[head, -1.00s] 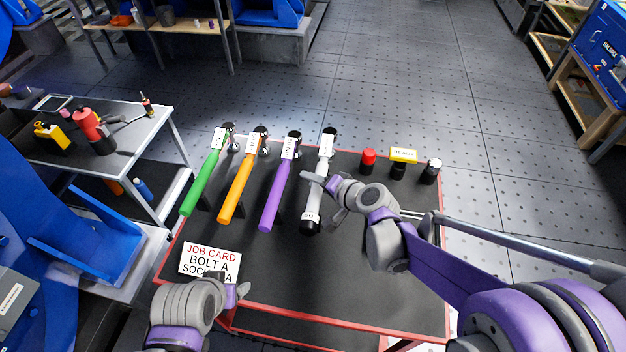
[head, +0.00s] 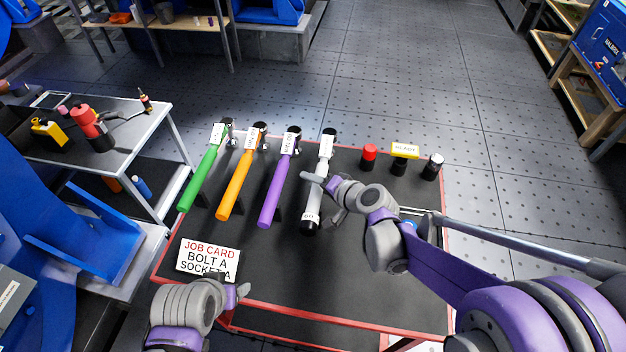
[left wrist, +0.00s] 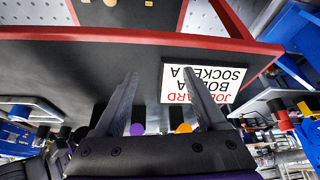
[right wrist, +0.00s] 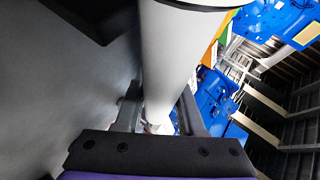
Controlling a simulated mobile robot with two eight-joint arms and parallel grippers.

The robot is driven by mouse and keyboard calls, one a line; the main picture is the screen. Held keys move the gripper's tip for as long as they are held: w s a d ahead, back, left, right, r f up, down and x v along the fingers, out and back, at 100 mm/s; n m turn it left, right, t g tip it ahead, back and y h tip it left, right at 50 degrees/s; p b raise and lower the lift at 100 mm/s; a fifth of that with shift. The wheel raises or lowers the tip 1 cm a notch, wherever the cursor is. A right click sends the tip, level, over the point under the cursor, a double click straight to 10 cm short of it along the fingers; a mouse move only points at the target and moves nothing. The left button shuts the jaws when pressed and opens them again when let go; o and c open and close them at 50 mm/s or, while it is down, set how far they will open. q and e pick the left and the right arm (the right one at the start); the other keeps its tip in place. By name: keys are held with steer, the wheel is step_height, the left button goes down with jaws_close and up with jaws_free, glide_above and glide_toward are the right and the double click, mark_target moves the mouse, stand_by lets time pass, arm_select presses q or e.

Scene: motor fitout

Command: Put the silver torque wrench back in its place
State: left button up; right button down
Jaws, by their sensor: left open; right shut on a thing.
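The silver torque wrench (head: 315,190) lies at the right end of a row of wrenches on the black, red-edged table, its dark end toward me. My right gripper (head: 325,186) is shut on its handle. In the right wrist view the pale handle (right wrist: 178,60) stands between the fingers (right wrist: 160,110). Whether the wrench rests fully on its holder is hard to tell, as my fingers cover part of it. My left gripper (head: 243,290) is open and empty over the near left table edge; its spread fingers (left wrist: 158,100) show in the left wrist view.
Purple (head: 277,192), orange (head: 236,188) and green (head: 203,180) wrenches lie left of the silver one. Red (head: 368,157), yellow-labelled (head: 400,165) and silver-topped (head: 432,168) small items stand at the right back. A job card (head: 208,260) stands front left. The table's front middle is clear.

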arm_select(q)
steer(key=shift+f+b, duration=0.4)
steer(key=shift+f, duration=0.05)
arm_select(e)
steer(key=shift+f, duration=0.5)
steer(key=shift+c, duration=2.2)
jaws_free()
arm_select(q)
steer(key=shift+r+p, duration=0.6)
arm_select(e)
steer(key=v, duration=1)
steer(key=shift+s+d+r, duration=0.15)
steer(key=shift+s+d, duration=0.1)
steer(key=shift+s, duration=0.1)
